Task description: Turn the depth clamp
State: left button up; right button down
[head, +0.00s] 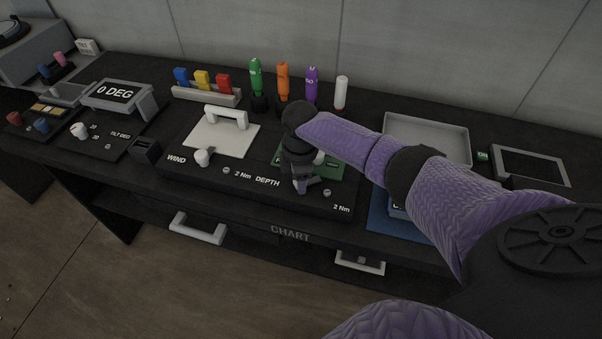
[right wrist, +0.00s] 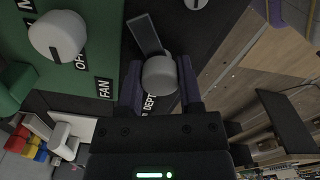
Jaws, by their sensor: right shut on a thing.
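My right gripper (head: 301,186) points down at the console beside the DEPTH label, and my purple arm reaches in from the right. In the right wrist view, its two fingers (right wrist: 160,80) are on either side of the depth clamp's round grey knob (right wrist: 161,74) and shut on it. A flat dark grey bar (right wrist: 145,35) extends from behind the knob. The DEPTH label is partly covered by the knob and fingers. In the head view the gripper hides most of the clamp. My left gripper is not in view.
A green panel (right wrist: 90,50) with a white FAN knob (right wrist: 57,36) is close beside the gripper. The WIND knob (head: 202,158) and a white handled plate (head: 222,137) are to the left. A grey tray (head: 428,140) lies to the right.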

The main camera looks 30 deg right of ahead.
jog(key=n, duration=0.5)
jog(key=shift+n, duration=0.3)
jog(key=n, duration=0.5)
jog(key=shift+w, duration=0.1)
jog(key=shift+n, duration=0.3)
jog(key=c, duration=0.5)
grip_release()
jog(key=shift+c, duration=0.2)
notch_tip(320, 180, up, 9)
jog(key=p, duration=0.3)
jog(key=shift+p, duration=0.35)
jog(key=shift+r, duration=0.55)
